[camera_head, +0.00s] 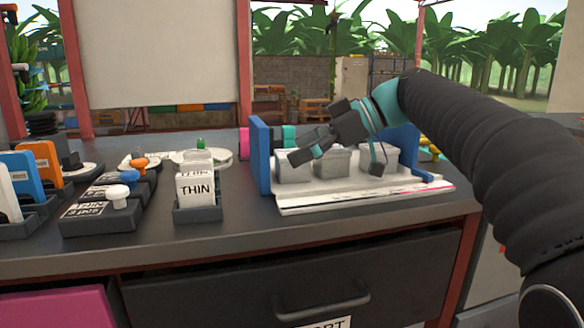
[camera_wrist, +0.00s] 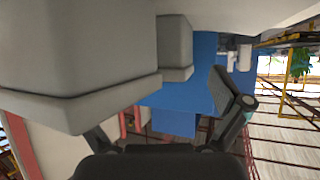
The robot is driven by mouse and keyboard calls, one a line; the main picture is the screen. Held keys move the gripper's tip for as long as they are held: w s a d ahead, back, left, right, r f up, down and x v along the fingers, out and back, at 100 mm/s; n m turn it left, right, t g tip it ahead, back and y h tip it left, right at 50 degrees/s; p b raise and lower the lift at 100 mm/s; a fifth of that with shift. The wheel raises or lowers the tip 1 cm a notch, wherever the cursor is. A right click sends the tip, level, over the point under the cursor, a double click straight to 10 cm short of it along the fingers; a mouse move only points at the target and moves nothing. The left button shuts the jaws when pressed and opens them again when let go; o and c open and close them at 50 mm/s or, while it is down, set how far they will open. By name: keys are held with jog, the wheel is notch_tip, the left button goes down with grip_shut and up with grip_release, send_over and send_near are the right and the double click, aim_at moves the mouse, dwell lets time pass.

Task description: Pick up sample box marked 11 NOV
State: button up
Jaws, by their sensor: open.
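Three pale grey lidded boxes stand in a row in a rack with blue end panels (camera_head: 260,157): a left box (camera_head: 292,172), a middle box (camera_head: 331,164) and a right box (camera_head: 391,157). No date marking is readable on any of them, so I cannot tell which is 11 NOV. My gripper (camera_head: 337,164) is open over the row, its fingers spread to either side of the middle box in the head view. In the wrist view a large grey box (camera_wrist: 70,50) fills the upper left, with one finger beside its lower edge; a second box (camera_wrist: 173,45) is behind it.
Left of the rack stand a holder marked THIN (camera_head: 196,190), black blocks with coloured knobs (camera_head: 117,195), and blue and orange upright pieces (camera_head: 30,180). A white sheet or ledge (camera_head: 350,200) lies along the rack's front. A drawer handle (camera_head: 322,303) is below the bench edge.

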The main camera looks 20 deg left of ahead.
jog(key=shift+a, duration=0.1)
jog(key=c, duration=1.4)
jog(key=shift+c, duration=0.2)
